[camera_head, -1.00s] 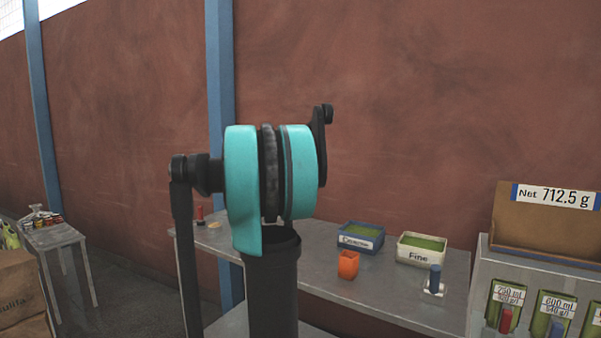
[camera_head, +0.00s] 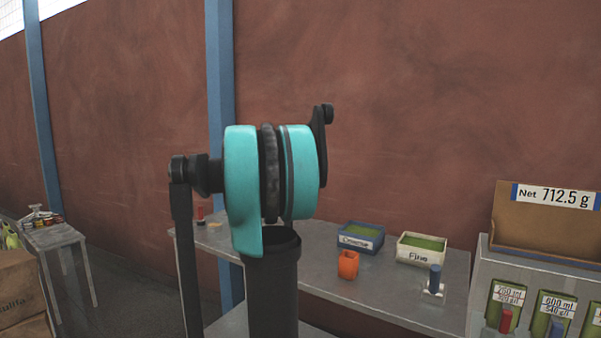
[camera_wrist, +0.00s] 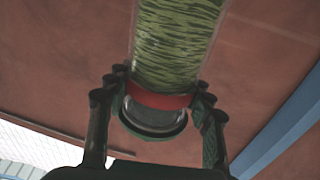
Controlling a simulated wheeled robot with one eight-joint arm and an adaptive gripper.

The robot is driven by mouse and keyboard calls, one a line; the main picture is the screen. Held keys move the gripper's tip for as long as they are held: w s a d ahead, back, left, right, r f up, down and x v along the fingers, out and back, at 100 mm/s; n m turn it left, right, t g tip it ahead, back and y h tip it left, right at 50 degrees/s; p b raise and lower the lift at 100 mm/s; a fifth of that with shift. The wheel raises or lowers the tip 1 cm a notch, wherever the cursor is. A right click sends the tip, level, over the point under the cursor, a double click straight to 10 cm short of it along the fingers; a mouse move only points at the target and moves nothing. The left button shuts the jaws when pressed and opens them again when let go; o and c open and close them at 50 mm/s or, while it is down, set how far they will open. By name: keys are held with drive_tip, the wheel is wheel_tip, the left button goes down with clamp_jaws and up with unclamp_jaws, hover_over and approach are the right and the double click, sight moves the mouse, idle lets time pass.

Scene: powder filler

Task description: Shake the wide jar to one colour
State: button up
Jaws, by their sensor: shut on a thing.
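The jar (camera_wrist: 178,40) is in the wrist view, running out of the top edge. Its clear wall shows contents streaked in light and dark green, not one even colour. A red band (camera_wrist: 160,98) circles it near its lower end, with a clear, shiny end piece below. My gripper (camera_wrist: 158,88) is shut on the jar around this band, one finger at each side. The jar's far end is outside the wrist view. Neither jar nor gripper can be made out in the head view.
A grey bench (camera_head: 320,272) holds a blue "Coarse" tray (camera_head: 343,240), a white "Fine" tray (camera_head: 401,252), an orange cup (camera_head: 348,265) and a small blue-topped piece (camera_head: 435,278). A display reads "Net 712.5 g" (camera_head: 555,196). Brick-red wall surrounds the held jar in the wrist view.

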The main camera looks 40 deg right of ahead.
drive_tip(key=d, duration=0.5)
drive_tip(key=shift+a, duration=2.2)
drive_tip(key=shift+a, duration=2.3)
drive_tip(key=d, duration=0.9)
drive_tip(key=a, duration=0.4)
drive_tip(key=shift+a, duration=0.25)
